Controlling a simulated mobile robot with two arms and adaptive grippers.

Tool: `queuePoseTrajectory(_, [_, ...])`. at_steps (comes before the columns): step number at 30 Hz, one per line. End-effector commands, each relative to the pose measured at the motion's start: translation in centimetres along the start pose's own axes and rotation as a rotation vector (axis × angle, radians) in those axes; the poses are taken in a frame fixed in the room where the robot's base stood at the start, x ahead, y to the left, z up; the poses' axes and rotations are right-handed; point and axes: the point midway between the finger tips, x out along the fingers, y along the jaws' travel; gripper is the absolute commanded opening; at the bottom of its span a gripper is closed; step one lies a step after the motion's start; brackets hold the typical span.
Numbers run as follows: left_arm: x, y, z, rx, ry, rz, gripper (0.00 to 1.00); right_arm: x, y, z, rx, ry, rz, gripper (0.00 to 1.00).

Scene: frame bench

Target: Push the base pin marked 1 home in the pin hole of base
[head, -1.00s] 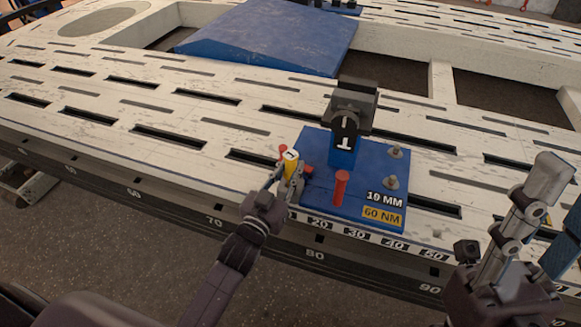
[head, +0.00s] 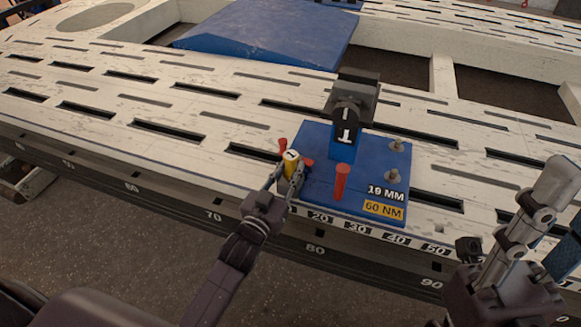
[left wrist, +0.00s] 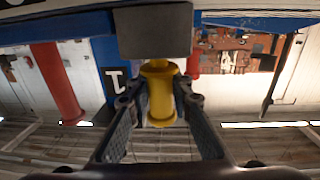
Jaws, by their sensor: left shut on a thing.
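The base pin marked 1 (head: 291,157) is yellow, with a pale top bearing a black 1. It stands at the left edge of the blue base (head: 313,191). My left gripper (head: 288,180) is shut on the pin. In the left wrist view the yellow pin (left wrist: 160,95) sits between the two fingers, with a dark grey block (left wrist: 153,32) directly beyond it. The pin hole is hidden, so I cannot tell how deep the pin sits. My right gripper (head: 515,235) is at the lower right, away from the base; its jaws are unclear.
The base carries a dark clamp head (head: 351,103) on a blue post, a red pin (head: 342,181), and two metal studs (head: 393,176) at right. Another red pin (head: 283,146) stands close behind the yellow one. The slotted white bench (head: 180,130) is clear to the left.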

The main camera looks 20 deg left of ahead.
Motion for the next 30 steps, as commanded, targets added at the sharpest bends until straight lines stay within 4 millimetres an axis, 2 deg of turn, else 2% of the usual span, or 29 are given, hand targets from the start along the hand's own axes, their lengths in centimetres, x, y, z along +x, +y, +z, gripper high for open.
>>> queuePoseTrajectory(16, [0.0, 0.0, 1.3, 0.000, 0.003, 0.000, 0.00, -1.1, 0.1, 0.3, -0.001, -0.009, 0.003, 0.36])
queuePoseTrajectory(17, [0.0, 0.0, 1.2, 0.000, 0.003, 0.000, 0.22, -1.0, 0.1, 0.3, -0.001, -0.009, 0.003, 0.36])
queuePoseTrajectory(21, [0.0, 0.0, 1.2, 0.000, 0.002, 0.000, 0.37, -1.0, 0.1, 0.3, -0.001, -0.010, 0.003, 0.36])
queuePoseTrajectory(22, [0.0, 0.0, 1.2, 0.000, 0.002, 0.000, 0.40, -1.0, 0.1, 0.3, -0.001, -0.009, 0.003, 0.36])
queuePoseTrajectory(30, [-0.1, 0.0, 1.4, 0.000, -0.002, 0.000, 0.40, -0.7, 0.1, 0.1, -0.004, 0.002, 0.002, 0.36])
